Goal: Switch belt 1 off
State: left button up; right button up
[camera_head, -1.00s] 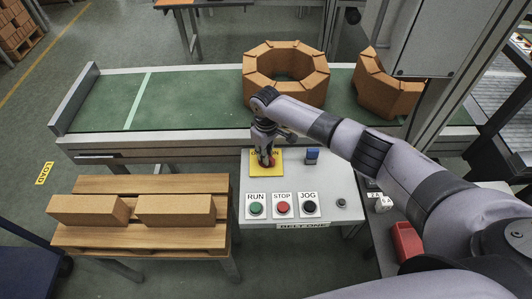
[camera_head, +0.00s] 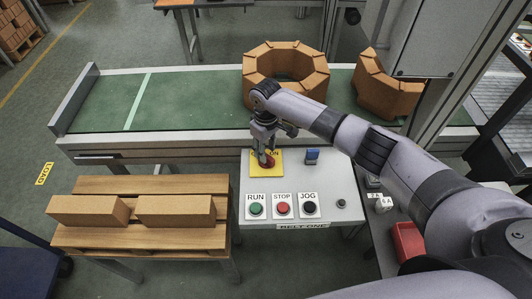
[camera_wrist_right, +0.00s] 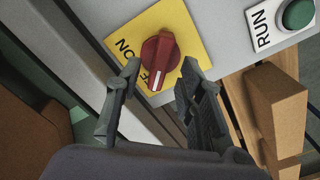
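A red rotary switch knob (camera_head: 266,160) sits on a yellow plate (camera_head: 279,168) at the top left of the white BELT ONE panel (camera_head: 330,180). In the right wrist view, the knob (camera_wrist_right: 160,58) has a white mark at its lower end, beside partly covered OFF lettering; ON shows to its upper left. My right gripper (camera_head: 265,152) is just above the knob. In the wrist view, its fingers (camera_wrist_right: 157,80) are spread, with the knob's lower end between them and gaps showing on both sides. My left gripper is out of view.
Green RUN (camera_head: 256,208), red STOP (camera_head: 283,207) and black JOG (camera_head: 309,207) buttons line the panel front. A blue part (camera_head: 312,155) stands right of the plate. The green belt (camera_head: 190,98) behind carries an octagonal brick ring (camera_head: 310,90). Two bricks lie on a wooden table left.

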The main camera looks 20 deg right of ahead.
notch_tip(320, 180, up, 10)
jog(key=shift+f, duration=0.25)
dwell(0.4)
